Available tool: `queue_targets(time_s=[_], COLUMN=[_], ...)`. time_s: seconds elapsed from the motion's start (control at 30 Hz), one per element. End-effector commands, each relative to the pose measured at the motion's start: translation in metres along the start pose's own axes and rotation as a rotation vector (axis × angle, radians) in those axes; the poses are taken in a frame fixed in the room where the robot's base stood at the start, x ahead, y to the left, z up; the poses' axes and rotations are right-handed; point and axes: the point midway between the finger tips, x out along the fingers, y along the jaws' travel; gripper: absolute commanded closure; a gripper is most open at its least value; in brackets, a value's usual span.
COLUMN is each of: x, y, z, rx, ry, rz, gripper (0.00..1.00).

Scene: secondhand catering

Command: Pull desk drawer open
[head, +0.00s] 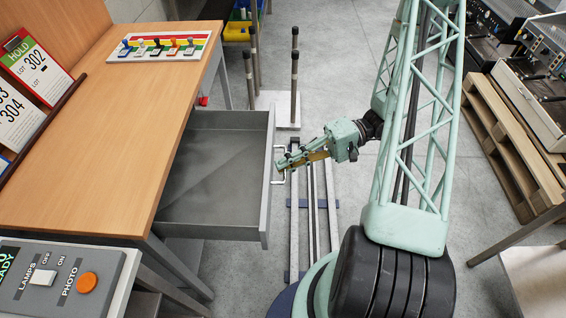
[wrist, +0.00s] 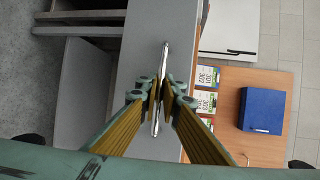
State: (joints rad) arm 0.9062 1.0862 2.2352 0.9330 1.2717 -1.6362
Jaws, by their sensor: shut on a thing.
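The grey desk drawer (head: 215,185) stands pulled out from under the wooden desk (head: 110,110) in the head view, and its inside looks empty. Its metal bar handle (head: 279,165) is on the front panel. My gripper (head: 284,163) reaches the handle from the right. In the wrist view the handle (wrist: 164,60) runs lengthwise between the fingers of my gripper (wrist: 158,92), which are shut on it. The fingers cover the middle of the handle. The drawer front (wrist: 142,45) lies behind it.
A control box (head: 60,280) with an orange button is at the lower left. A rack of colored stamps (head: 164,46) and lot cards (head: 32,65) are on the desk. Posts (head: 293,80) stand behind the drawer. A wooden pallet (head: 510,145) is at the right. Floor right of the drawer holds my rail.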

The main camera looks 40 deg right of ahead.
Motion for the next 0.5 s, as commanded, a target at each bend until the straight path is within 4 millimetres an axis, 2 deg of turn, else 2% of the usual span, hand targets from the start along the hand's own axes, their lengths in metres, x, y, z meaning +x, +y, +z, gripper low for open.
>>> queue_targets(time_s=[0.33, 0.37, 0.5], x=[-0.0001, -0.0001, -0.0001], y=[0.0001, 0.0001, 0.0001], z=[0.0003, 0.0003, 0.0003], rx=[0.0, 0.0, 0.0], ry=[-0.002, -0.002, -0.001], rz=[0.0, 0.0, 0.0], gripper=[1.0, 0.92, 0.8])
